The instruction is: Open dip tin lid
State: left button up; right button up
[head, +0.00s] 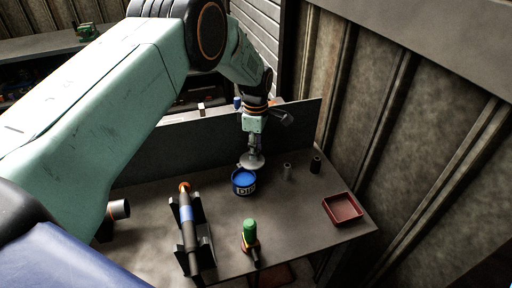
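The dip tin (244,185) stands upright on the bench, a dark round tin with a white "DIP" label and a bright blue inside showing from above. Its grey round lid (252,161) is off the blue opening, at the tin's back right edge. I cannot tell whether the lid still touches the rim. My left gripper (253,149) comes down from above, behind the tin, and appears closed on the top of the lid. Its fingertips are small and hard to make out. My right gripper is not in view.
The grey bench (290,215) also holds a red tray (343,208), a green-topped bottle (250,237), a shaft in a black cradle (188,225), a small grey cylinder (287,171) and a dark cylinder (316,164). A low dark panel (180,152) runs along the bench's back.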

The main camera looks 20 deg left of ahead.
pick_arm(q)
jog(key=shift+o, duration=1.2)
notch_tip(320, 180, up, 12)
jog(key=shift+f, duration=0.1)
